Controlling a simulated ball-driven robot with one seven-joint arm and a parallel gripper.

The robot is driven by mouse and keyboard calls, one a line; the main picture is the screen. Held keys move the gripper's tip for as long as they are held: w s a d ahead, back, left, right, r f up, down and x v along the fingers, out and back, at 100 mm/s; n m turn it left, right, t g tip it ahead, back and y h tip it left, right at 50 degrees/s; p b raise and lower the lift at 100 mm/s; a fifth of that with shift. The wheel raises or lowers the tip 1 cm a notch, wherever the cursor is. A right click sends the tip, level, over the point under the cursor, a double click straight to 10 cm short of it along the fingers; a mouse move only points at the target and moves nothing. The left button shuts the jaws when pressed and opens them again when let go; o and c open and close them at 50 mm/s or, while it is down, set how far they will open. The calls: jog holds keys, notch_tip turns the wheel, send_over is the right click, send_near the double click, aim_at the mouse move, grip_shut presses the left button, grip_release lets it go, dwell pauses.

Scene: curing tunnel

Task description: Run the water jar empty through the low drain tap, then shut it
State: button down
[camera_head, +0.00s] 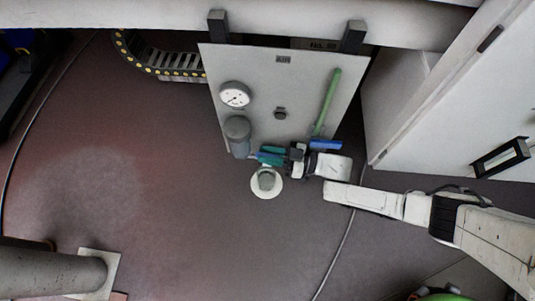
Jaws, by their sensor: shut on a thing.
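A grey cylindrical jar (238,130) is mounted at the lower left of a light grey panel (263,72). Its water level cannot be made out. My gripper (264,156), with teal and blue fingers, reaches in from the right to just beside the jar's lower end. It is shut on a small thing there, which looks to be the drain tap. The fingers hide the tap, so its handle position cannot be told. A round white piece with a grey cup-like middle (266,180) lies just below the gripper. No running water can be made out.
The panel also bears a round dial gauge (235,94), a dark knob (280,113) and a slanted green bar (328,102) near a blue block (326,145). A white cabinet (440,100) stands right. A thin cable (341,252) crosses the floor.

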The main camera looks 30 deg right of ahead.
jog(key=shift+f, duration=0.1)
jog(key=c, duration=1.1)
grip_release()
jog(key=shift+m+t+h, duration=0.4)
jog(key=shift+m+t, duration=0.1)
